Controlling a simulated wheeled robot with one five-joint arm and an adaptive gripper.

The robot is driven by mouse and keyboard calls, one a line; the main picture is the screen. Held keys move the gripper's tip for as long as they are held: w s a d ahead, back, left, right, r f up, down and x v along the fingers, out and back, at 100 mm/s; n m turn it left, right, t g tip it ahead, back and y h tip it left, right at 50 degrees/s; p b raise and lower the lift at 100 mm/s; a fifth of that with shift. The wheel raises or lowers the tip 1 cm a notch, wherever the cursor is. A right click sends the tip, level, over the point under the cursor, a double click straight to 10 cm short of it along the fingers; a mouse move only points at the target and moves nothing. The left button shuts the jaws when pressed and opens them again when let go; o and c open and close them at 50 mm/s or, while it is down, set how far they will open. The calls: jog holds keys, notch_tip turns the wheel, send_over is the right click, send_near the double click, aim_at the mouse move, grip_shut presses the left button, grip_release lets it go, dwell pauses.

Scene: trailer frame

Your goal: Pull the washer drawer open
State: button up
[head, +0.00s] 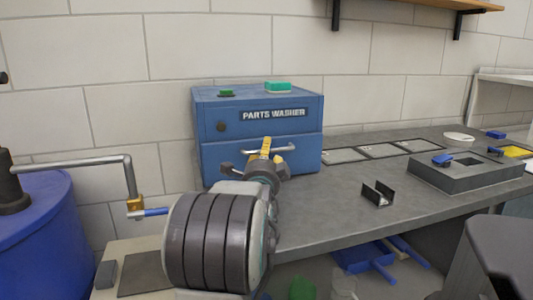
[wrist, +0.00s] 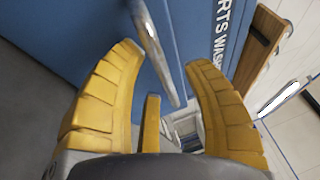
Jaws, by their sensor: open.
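The blue parts washer (head: 257,105) stands on the grey bench against the wall. Its lower front is the drawer (head: 306,160), which looks shut, with a silver bar handle (head: 284,149). My gripper (head: 276,146) is in front of the drawer and covers part of the handle. In the wrist view my gripper (wrist: 162,55) has its yellow fingers spread apart, and the silver handle (wrist: 153,48) runs between the fingertips. The fingers appear clear of the bar. Part of the drawer's left side is hidden behind my arm in the head view.
A green block (head: 278,86) lies on top of the washer. A black bracket (head: 378,194) and a grey box-like fixture (head: 465,176) are on the bench to the right. A blue drum (head: 40,225) with a crank (head: 128,180) stands at the left.

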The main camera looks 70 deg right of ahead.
jog(key=shift+w+d+r, duration=0.1)
jog(key=shift+d, duration=0.3)
jog(key=shift+o, duration=0.2)
grip_shut()
dwell(0.3)
